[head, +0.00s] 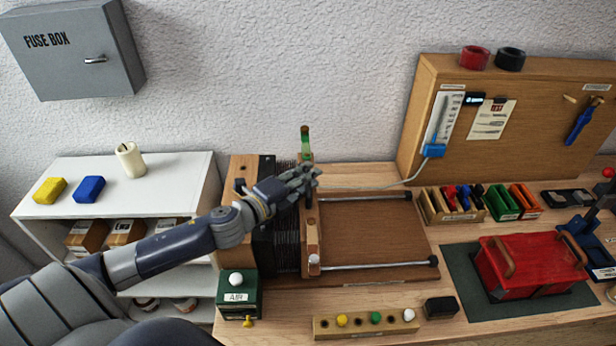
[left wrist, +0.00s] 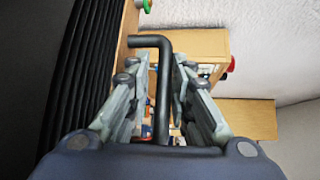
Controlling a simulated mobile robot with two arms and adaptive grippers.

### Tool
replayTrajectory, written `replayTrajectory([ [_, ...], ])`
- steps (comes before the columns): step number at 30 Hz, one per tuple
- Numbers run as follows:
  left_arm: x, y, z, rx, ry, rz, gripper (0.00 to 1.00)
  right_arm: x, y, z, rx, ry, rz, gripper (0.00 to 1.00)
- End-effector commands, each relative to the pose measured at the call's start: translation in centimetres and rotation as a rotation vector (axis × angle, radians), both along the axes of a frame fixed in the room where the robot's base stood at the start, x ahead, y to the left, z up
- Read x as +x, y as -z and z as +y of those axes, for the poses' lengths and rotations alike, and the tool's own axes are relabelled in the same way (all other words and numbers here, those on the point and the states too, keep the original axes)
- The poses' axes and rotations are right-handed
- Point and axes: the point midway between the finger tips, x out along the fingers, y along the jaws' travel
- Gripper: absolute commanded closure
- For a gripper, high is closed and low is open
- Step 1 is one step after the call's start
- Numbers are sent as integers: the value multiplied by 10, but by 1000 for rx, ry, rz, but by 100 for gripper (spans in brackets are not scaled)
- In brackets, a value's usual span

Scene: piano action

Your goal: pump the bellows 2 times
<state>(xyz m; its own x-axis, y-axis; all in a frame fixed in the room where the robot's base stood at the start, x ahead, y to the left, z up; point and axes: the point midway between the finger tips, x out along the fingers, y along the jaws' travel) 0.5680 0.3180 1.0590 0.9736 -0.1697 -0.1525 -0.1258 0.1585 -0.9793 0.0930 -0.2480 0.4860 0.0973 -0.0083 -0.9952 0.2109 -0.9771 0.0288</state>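The bellows (head: 287,240) stand left of centre on the bench, with black pleats between a wooden block at the left and an upright wooden moving board (head: 312,235) at the right. The pleats also show in the left wrist view (left wrist: 85,70). My left gripper (head: 312,178) is at the upper part of the moving board. In the left wrist view, a black bent handle (left wrist: 164,85) runs between my left fingers (left wrist: 162,65). Narrow gaps show on both sides of it, so the fingers are around it but not closed on it. My right gripper is not in view.
Two metal rails (head: 380,264) run right from the moving board over a brown base. A green AIR box (head: 240,293) stands at the front left. A rack with coloured knobs (head: 366,324) lies in front. A red box (head: 530,264) stands on a mat at the right.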

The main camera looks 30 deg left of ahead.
Motion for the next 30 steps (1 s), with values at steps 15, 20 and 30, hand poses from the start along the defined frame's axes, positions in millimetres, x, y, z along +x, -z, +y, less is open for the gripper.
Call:
replayTrajectory([
  [15, -7, -2, -1, -2, 5, -3, 68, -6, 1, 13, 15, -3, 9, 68],
  [20, -23, -3, 2, -2, 6, -1, 68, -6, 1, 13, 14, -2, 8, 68],
  [30, -63, -9, 10, -5, 5, 0, 68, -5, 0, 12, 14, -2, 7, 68],
])
